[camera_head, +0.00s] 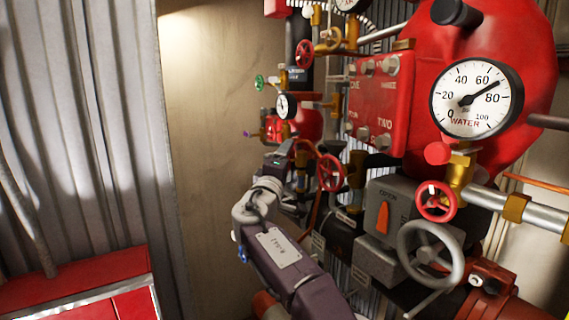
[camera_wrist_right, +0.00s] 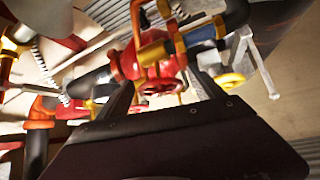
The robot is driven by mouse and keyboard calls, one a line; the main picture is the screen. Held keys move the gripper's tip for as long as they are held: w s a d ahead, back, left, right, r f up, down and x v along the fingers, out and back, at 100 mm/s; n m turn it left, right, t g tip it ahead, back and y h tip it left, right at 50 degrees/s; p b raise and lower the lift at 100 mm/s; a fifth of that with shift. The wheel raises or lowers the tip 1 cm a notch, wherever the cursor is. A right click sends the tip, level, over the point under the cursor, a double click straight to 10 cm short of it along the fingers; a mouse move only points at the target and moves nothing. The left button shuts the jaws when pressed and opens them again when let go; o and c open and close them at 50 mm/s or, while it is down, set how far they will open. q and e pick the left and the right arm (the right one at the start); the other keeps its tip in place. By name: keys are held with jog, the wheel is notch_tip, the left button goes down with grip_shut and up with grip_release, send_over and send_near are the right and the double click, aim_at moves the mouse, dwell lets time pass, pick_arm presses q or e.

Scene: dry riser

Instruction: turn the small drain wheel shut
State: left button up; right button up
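Several small handwheels show, and I cannot tell for sure which is the drain wheel. In the right wrist view a small red wheel (camera_wrist_right: 160,87) sits ahead, between the two dark fingers of my right gripper (camera_wrist_right: 162,76). The fingers are spread apart, and I cannot tell whether they touch it. In the head view my right gripper (camera_head: 299,165) is among the pipes at the middle, partly hidden, just left of a red wheel (camera_head: 331,173) on a brass valve. My left gripper is not in view.
A water gauge (camera_head: 477,98), a grey wheel (camera_head: 431,254), a red wheel (camera_head: 436,201) and a grey box with an orange lever (camera_head: 383,217) stand at the right. A red cabinet (camera_head: 75,283) is at lower left.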

jog(key=b+v, duration=0.7)
jog(key=v, duration=0.2)
